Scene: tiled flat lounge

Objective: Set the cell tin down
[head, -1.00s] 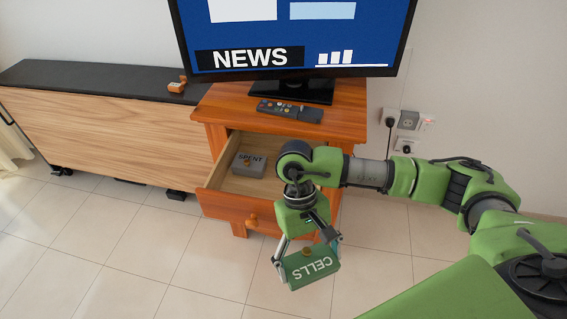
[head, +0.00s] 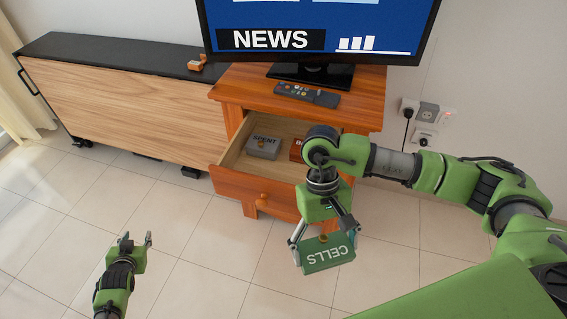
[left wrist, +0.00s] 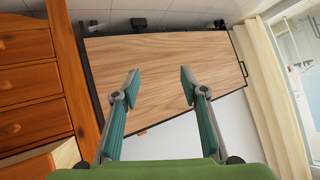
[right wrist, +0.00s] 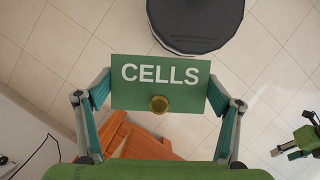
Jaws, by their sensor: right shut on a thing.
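The cell tin (head: 340,262) is a green box with a brass knob and the word CELLS. My right gripper (head: 323,243) is shut on it, with a finger on each side. It hangs in the air in front of the open drawer (head: 240,186). In the right wrist view the tin (right wrist: 135,95) sits between the fingers of my right gripper (right wrist: 160,97). My left gripper (head: 137,240) is open and empty over the floor at the lower left; its spread fingers also show in the left wrist view (left wrist: 160,82).
The drawer holds a grey SPENT tin (head: 262,149) and a red tin (head: 296,150), partly hidden by my right arm. On the wooden cabinet (head: 355,107) lie a remote (head: 306,95) and a TV stand (head: 312,75). The sideboard top (head: 110,52) is mostly bare.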

